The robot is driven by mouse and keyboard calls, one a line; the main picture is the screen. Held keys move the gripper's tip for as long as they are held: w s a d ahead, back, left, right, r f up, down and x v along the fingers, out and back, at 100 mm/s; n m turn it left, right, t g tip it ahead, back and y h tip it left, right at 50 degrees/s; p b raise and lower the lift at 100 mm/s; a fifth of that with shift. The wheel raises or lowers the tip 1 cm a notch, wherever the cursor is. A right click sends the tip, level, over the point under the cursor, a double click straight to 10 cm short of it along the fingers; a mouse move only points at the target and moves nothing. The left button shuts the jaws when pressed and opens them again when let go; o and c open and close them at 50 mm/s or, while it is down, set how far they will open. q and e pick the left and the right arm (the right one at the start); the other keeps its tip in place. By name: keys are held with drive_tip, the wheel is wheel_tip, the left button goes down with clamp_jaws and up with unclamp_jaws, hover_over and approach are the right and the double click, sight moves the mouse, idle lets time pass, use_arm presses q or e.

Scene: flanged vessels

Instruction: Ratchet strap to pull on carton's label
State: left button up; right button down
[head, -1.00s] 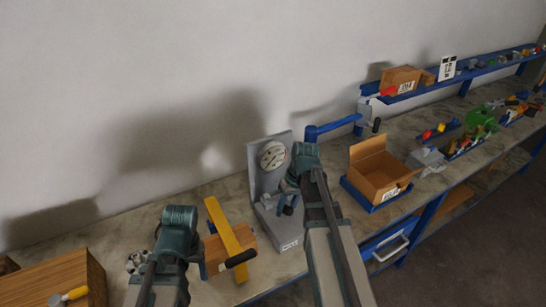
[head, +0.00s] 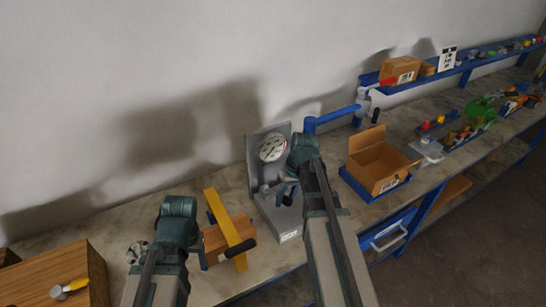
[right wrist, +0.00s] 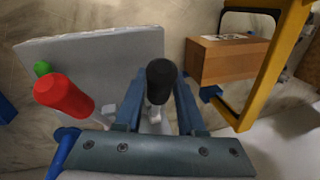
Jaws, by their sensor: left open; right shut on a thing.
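An open brown carton (head: 376,172) with a white label (head: 390,184) on its front sits on a blue tray at the right. A smaller brown block (head: 213,243) lies under a yellow bar with a black handle; the right wrist view shows a pale label on this block (right wrist: 228,62). My right gripper (head: 287,194) is at the grey gauge stand (head: 290,222), its blue fingers shut on a black knob (right wrist: 160,80). My left gripper (head: 180,225) is open left of the brown block, its fingertips mostly hidden. I cannot make out a ratchet strap.
A red knob (right wrist: 64,95) is left of my right fingers. A wooden box (head: 62,277) with a yellow-handled tool fills the near left. A blue shelf (head: 430,80) with a closed carton (head: 401,69) runs along the wall.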

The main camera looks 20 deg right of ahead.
drive_tip(key=shift+f, duration=0.1)
idle(0.7)
drive_tip(key=s+f+b, duration=0.1)
drive_tip(key=f+b, duration=0.3)
drive_tip(key=s+f+b, duration=0.1)
drive_tip(key=f+b, duration=0.2)
drive_tip(key=shift+s+d, duration=0.2)
drive_tip(key=shift+s, duration=0.1)
drive_tip(key=r+p, duration=0.2)
drive_tip(key=w+r+p, duration=0.1)
drive_tip(key=r+p, duration=0.2)
drive_tip(key=w+r+p, duration=0.1)
drive_tip(key=r+p, duration=0.1)
drive_tip(key=shift+w+a+r, duration=0.15)
drive_tip(key=shift+w+r, duration=0.05)
drive_tip(key=shift+w, duration=0.05)
drive_tip(key=shift+f, duration=0.25)
drive_tip(key=shift+s+f, duration=0.1)
drive_tip(key=shift+f, duration=0.05)
